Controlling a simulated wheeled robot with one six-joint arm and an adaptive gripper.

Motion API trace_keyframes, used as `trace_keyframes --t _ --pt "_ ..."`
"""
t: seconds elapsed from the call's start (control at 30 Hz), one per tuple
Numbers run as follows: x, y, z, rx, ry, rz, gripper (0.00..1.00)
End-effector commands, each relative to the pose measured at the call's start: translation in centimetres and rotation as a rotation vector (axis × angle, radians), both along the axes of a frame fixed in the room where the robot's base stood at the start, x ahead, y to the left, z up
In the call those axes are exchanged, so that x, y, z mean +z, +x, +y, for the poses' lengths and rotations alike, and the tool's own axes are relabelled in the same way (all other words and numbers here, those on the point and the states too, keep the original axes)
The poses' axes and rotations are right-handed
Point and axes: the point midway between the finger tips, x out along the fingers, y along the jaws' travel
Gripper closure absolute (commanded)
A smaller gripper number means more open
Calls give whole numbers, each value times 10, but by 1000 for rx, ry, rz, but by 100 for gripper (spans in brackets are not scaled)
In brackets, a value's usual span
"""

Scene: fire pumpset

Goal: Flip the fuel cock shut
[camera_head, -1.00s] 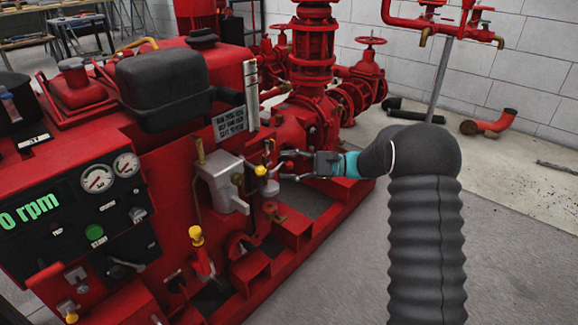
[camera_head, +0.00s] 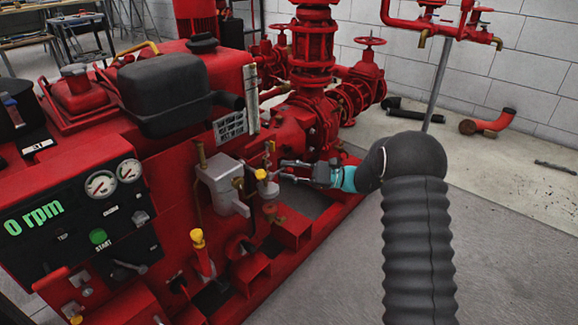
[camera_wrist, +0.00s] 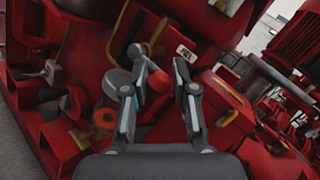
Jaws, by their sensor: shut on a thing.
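My gripper (camera_head: 281,170) reaches in from the right in the head view, its fingers beside the grey fuel unit (camera_head: 222,188) and the small pipework on the engine's side. In the wrist view my gripper (camera_wrist: 160,80) has its two fingers around a small red part (camera_wrist: 158,83), which seems to be the fuel cock's lever. The exact angle of the lever is hidden by the fingers and too small to tell in the head view.
A yellow-topped fitting (camera_head: 261,174) stands close to the fingertips. A yellow-capped red dipstick (camera_head: 198,238) is lower left. The control panel (camera_head: 85,215) reads 0 rpm. Red valves (camera_head: 367,85) and pipes stand behind.

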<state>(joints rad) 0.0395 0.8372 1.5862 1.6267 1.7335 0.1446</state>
Motion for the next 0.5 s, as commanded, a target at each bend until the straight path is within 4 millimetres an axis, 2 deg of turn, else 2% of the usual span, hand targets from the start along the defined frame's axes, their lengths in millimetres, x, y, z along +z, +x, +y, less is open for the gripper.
trace_keyframes --t 0.27,0.3,0.4,0.5 --pt "-2 -1 0 5 3 9 100" --pt "-2 -1 0 5 3 9 68" --pt "-2 -1 0 4 4 10 47" --pt "-2 -1 0 3 4 9 47"
